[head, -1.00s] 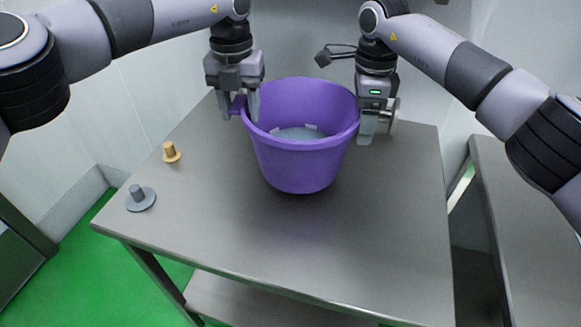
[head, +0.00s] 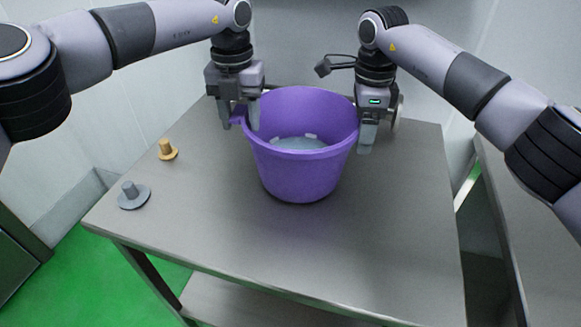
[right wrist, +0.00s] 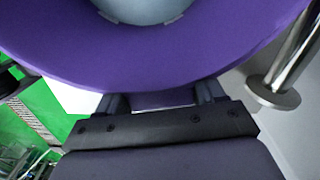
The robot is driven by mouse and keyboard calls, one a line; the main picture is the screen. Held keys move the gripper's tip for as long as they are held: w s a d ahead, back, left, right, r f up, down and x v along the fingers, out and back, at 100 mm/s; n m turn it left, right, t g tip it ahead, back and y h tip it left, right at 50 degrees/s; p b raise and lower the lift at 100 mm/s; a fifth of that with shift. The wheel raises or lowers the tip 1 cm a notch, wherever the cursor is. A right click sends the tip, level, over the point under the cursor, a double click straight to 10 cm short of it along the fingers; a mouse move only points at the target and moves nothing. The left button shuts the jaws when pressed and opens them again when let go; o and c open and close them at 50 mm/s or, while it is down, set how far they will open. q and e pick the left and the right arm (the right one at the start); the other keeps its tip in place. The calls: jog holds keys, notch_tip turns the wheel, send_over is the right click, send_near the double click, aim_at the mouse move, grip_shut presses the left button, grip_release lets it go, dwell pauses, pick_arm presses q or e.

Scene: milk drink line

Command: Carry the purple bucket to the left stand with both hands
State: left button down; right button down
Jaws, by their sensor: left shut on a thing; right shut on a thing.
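The purple bucket (head: 302,165) is over the grey metal table, upright, with a pale content or inner bottom (head: 298,142) visible inside. My left gripper (head: 239,122) is shut on the handle at the bucket's left rim. My right gripper (head: 367,140) is shut at the right rim; its fingers partly hide the grip. In the right wrist view the bucket's purple rim (right wrist: 150,75) fills the upper part, with the right fingers (right wrist: 160,100) on its handle. I cannot clearly tell if the bucket's base touches the table.
The metal table (head: 300,245) has free room in front of and right of the bucket. A yellow knobbed piece (head: 167,151) and a grey knobbed disc (head: 133,196) stand at its left edge. Another metal surface (head: 520,230) is at the right, across a gap.

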pick_arm(q)
jog(key=shift+s+a+f, duration=0.1)
jog(key=shift+f, duration=0.3)
pick_arm(e)
jog(key=shift+w, duration=0.1)
pick_arm(q)
jog(key=c, duration=0.5)
grip_release()
pick_arm(e)
jog(key=shift+c, duration=0.7)
grip_release()
pick_arm(q)
jog(key=shift+r, duration=0.15)
pick_arm(e)
jog(key=shift+f, duration=0.1)
pick_arm(q)
jog(key=shift+r, duration=0.3)
pick_arm(e)
notch_tip(320, 180, up, 12)
jog(key=shift+f, duration=0.1)
pick_arm(q)
notch_tip(320, 180, up, 11)
jog(key=shift+r, duration=0.15)
pick_arm(e)
jog(key=shift+s, duration=0.2)
